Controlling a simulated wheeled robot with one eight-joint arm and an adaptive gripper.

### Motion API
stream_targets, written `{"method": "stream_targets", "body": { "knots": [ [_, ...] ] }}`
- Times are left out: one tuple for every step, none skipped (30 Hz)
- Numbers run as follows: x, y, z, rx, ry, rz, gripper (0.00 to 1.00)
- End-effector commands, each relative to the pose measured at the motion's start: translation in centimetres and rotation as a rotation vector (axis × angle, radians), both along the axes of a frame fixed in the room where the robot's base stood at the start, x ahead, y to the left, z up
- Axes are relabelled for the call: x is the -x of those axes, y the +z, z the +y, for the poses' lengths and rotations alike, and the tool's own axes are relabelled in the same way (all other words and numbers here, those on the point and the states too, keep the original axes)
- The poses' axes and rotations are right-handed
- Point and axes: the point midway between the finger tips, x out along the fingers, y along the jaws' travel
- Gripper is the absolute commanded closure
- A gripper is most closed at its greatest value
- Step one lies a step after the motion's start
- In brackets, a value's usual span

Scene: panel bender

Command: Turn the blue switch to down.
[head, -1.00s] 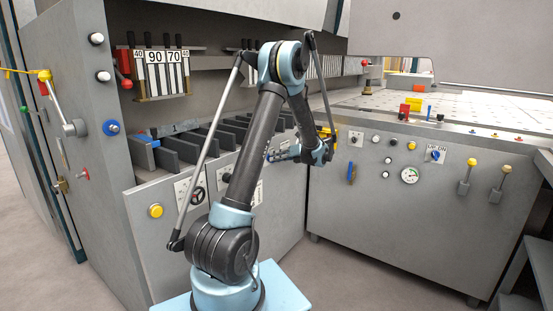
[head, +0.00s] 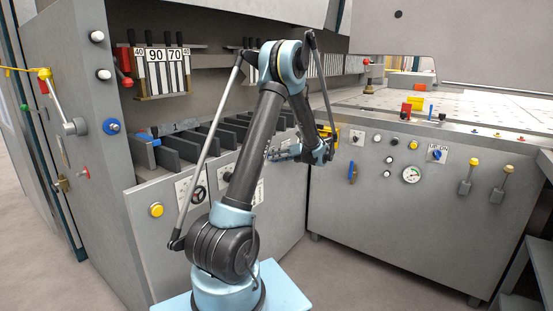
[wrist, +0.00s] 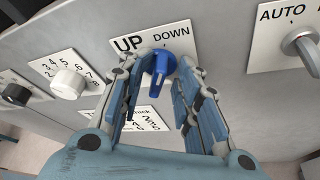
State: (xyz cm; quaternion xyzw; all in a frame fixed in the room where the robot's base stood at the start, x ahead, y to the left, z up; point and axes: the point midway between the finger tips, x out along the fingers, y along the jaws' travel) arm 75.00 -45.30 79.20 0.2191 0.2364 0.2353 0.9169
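The blue switch (wrist: 159,66) sits on a white plate marked UP and DOWN (wrist: 151,40) in the wrist view. Its grip slants a little, with a pale mark at its lower end; I cannot tell surely which word it is set to. My gripper (wrist: 157,82) is open, with one finger to the left of the switch and one to the right. A gap shows between the switch and the right finger; the left finger is very close to it. In the head view my gripper (head: 283,153) is in front of the left grey panel, and my arm hides part of that panel.
A white numbered dial (wrist: 68,83) is left of the switch, and a grey lever by an AUTO plate (wrist: 284,20) is at the right. A lower plate is partly covered by my fingers. Another blue knob (head: 437,155) is on the right panel in the head view.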

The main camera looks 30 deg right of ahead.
Motion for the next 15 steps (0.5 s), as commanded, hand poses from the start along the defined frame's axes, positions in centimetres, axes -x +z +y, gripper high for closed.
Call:
{"method": "stream_targets", "body": {
  "knots": [
    [0.0, 0.0, 0.0, 0.0, 0.0, 0.0, 0.7],
    [0.1, 0.0, -0.1, 0.0, -0.001, -0.001, 0.7],
    [0.2, 0.1, -0.1, 0.0, -0.001, -0.001, 0.7],
    [0.3, 0.1, -0.2, 0.0, -0.001, -0.001, 0.7],
    [0.5, 0.2, -0.4, 0.0, -0.002, -0.001, 0.7],
    [0.8, 0.3, -0.6, 0.0, -0.003, 0.0, 0.7],
    [1.0, 0.4, -0.8, 0.0, -0.003, 0.0, 0.7],
    [1.3, 0.6, -1.0, 0.0, -0.003, 0.0, 0.7],
    [1.8, 0.8, -1.3, 0.0, -0.003, 0.0, 0.7],
    [2.2, 1.0, -1.7, 0.0, -0.003, 0.0, 0.7],
    [2.6, 1.2, -2.0, -0.001, -0.004, 0.0, 0.7],
    [3.2, 1.4, -2.4, -0.001, -0.004, 0.0, 0.7],
    [3.7, 1.6, -2.7, -0.001, -0.003, 0.0, 0.7],
    [4.2, 1.8, -3.1, -0.001, -0.004, 0.0, 0.7],
    [4.8, 2.1, -3.5, -0.001, -0.004, 0.0, 0.7]
  ]
}}
